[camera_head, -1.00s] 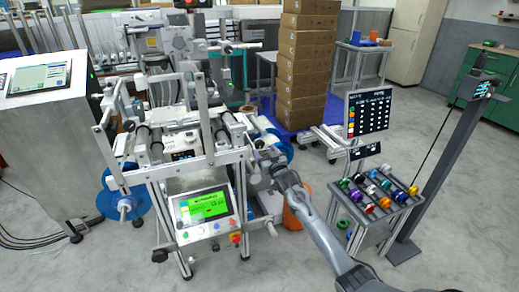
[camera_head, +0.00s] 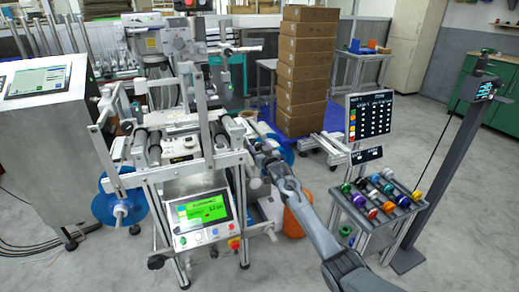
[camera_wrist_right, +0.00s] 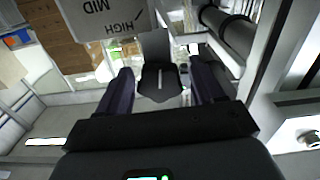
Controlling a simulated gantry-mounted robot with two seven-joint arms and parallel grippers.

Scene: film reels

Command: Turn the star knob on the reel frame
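The reel frame (camera_head: 195,165) is a silver machine with rollers, left of centre in the head view. My right gripper (camera_head: 258,147) is at its right side, by a blue reel (camera_head: 283,150); the knob is hidden there. In the right wrist view, my right gripper (camera_wrist_right: 163,82) is open. Its two dark fingers stand either side of a black knob (camera_wrist_right: 158,82) with a white line, apparently the star knob. A gap shows on the left; contact on the right is unclear. A grey plate (camera_wrist_right: 105,25) reading MID and HIGH, upside down, is beside it. My left gripper is out of view.
A control box with a green screen (camera_head: 203,212) hangs on the frame's front. An orange bin (camera_head: 297,214) stands below my right arm. A rack of coloured spools (camera_head: 377,195) stands to the right, and stacked cartons (camera_head: 303,70) behind. Silver frame bars (camera_wrist_right: 262,105) lie close to my right gripper.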

